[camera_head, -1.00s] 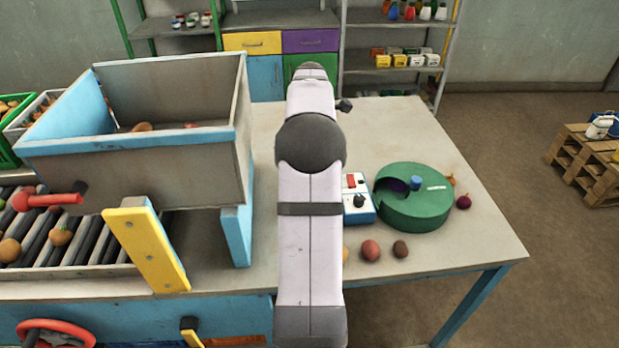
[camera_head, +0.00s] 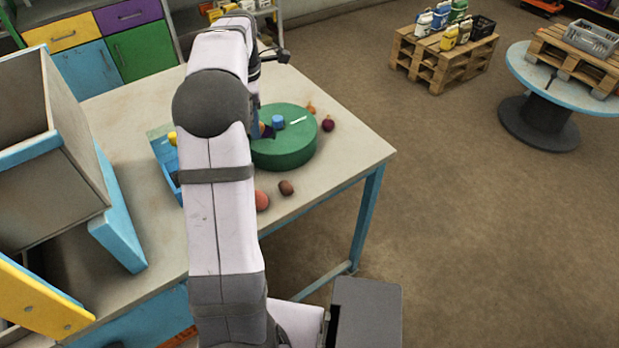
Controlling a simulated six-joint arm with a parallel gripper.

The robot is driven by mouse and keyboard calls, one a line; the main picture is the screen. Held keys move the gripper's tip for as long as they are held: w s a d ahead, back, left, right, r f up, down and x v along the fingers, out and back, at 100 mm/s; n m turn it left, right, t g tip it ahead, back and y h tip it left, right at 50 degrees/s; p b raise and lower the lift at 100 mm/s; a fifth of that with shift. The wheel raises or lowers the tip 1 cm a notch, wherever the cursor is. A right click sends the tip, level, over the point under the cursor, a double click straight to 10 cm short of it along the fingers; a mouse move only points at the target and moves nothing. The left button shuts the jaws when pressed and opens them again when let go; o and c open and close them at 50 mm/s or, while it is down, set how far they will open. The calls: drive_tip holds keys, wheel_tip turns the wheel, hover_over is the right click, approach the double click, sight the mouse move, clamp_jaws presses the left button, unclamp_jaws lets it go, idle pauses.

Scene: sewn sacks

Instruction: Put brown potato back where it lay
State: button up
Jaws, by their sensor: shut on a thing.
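My gripper is hidden behind my own arm, so its fingers and anything in them do not show. A small dark brown, potato-like thing (camera_head: 286,187) lies on the table near its front right edge. A reddish round one (camera_head: 262,200) lies just left of it, partly behind my arm. I cannot tell whether either is the task's brown potato.
A green round drum (camera_head: 284,150) with a blue knob stands on the table (camera_head: 345,150), with a dark red onion (camera_head: 328,125) beside it. A blue box (camera_head: 165,160) is left of my arm. A grey bin (camera_head: 45,170) stands at left.

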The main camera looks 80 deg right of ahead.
drive_tip(key=s+f+m, duration=0.4)
drive_tip(key=s+m, duration=0.7)
drive_tip(key=s, duration=0.2)
drive_tip(key=shift+s+a+g, duration=0.3)
drive_tip(key=shift+s, duration=0.05)
drive_tip(key=shift+f+p, duration=1.4)
drive_tip(key=shift+f, duration=3.6)
drive_tip(key=shift+f, duration=0.1)
drive_tip(key=o, duration=1.1)
